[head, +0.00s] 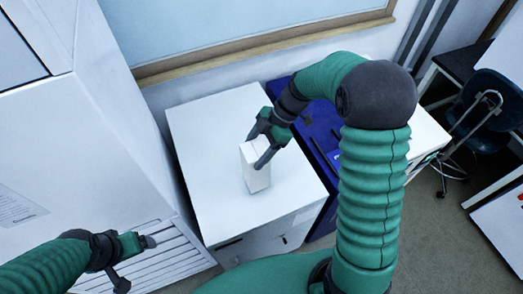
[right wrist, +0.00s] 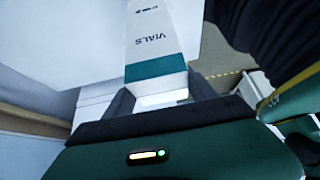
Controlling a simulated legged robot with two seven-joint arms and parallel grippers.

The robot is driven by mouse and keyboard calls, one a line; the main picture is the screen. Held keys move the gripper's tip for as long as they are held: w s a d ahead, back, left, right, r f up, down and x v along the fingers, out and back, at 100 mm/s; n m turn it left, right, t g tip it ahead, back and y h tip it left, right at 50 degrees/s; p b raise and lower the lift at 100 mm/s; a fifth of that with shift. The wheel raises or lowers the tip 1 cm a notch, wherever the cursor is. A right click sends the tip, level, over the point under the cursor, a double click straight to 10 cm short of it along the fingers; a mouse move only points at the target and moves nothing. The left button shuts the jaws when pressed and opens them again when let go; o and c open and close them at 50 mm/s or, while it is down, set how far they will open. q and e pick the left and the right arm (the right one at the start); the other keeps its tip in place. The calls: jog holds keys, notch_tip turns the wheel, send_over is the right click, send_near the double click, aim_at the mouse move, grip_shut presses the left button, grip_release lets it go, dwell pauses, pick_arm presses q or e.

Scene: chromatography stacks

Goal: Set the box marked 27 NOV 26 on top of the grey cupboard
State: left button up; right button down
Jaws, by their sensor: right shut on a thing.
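A white box (head: 256,175) is upright over the light grey-white cupboard (head: 205,125) in the head view. My right gripper (head: 259,148) is shut on its upper part. I cannot tell whether the box's base touches the cupboard top or is slightly above it. In the right wrist view the box (right wrist: 152,45) shows the word VIALS and a teal band between the fingers; no date is readable. My left gripper (head: 135,263) is open and empty at the lower left, apart from the cupboard.
A tall white cabinet (head: 80,120) with a slatted lower panel stands left of the cupboard. A dark blue surface (head: 318,125) lies to its right. A dark chair (head: 490,105) is at the far right. The cupboard top around the box is clear.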

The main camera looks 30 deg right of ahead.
jog(key=d, duration=0.1)
jog(key=d+p, duration=0.1)
jog(key=shift+w+d+f, duration=0.3)
jog(key=shift+w, duration=0.05)
jog(key=f, duration=0.1)
jog(key=s+f, duration=0.1)
jog(key=f, duration=0.1)
jog(key=shift+a+p, duration=0.15)
jog(key=shift+p, duration=0.2)
jog(key=c, duration=0.7)
grip_release()
jog(key=shift+w, duration=0.15)
jog(key=shift+c, duration=0.2)
jog(key=o, duration=0.5)
jog(key=shift+w+a, duration=0.1)
jog(key=shift+c, duration=0.2)
